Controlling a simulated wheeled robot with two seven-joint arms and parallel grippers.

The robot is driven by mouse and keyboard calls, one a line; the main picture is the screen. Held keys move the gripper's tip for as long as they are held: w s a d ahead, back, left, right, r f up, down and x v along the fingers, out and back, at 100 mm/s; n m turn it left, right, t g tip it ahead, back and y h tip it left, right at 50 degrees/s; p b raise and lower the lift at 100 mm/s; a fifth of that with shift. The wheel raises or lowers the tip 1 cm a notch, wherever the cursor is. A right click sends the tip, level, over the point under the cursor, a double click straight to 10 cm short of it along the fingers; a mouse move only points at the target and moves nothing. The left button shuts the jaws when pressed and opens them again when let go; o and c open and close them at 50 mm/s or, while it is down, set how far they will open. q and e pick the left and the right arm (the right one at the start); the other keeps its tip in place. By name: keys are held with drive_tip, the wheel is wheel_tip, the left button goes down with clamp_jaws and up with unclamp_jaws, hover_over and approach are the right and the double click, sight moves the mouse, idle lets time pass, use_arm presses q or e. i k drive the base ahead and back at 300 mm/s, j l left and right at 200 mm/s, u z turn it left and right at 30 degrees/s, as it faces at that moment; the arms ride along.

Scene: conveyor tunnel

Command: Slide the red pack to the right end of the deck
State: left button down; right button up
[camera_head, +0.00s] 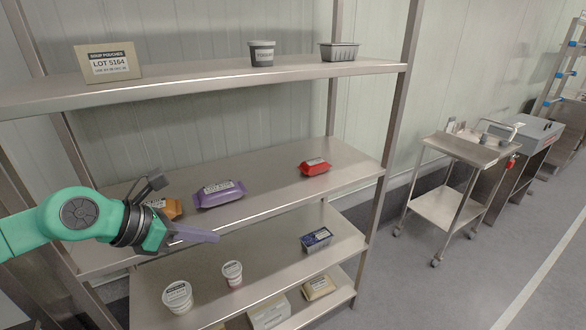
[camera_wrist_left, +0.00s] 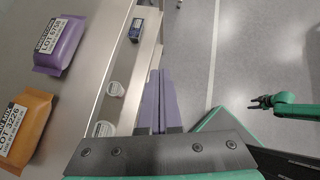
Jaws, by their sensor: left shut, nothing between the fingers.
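The red pack (camera_head: 313,166) lies flat toward the right on the middle shelf, the deck (camera_head: 270,180). Bare deck shows between it and the right end post. My left gripper (camera_head: 217,237) is shut and empty, in front of the deck's front edge and well left of the red pack. Its closed fingers also show in the left wrist view (camera_wrist_left: 160,75), over the gap outside the shelf edge; the red pack is not in that view. My right gripper (camera_wrist_left: 252,103) shows small at the right there, away from the shelf; its jaw state is unclear.
A purple pack (camera_head: 219,194) and an orange pack (camera_head: 165,208), partly hidden by my arm, lie left of the red pack. Tubs and a blue box (camera_head: 316,239) stand on the shelf below. The upper shelf (camera_head: 200,86) overhangs. A steel cart (camera_head: 468,147) stands right.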

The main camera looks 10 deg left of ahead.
sight(315, 166)
drive_tip(key=i+j+z, duration=0.25)
drive_tip(key=i, duration=0.25)
drive_tip(key=i+j+z, duration=0.25)
drive_tip(key=i+j, duration=0.1)
drive_tip(key=i, duration=0.1)
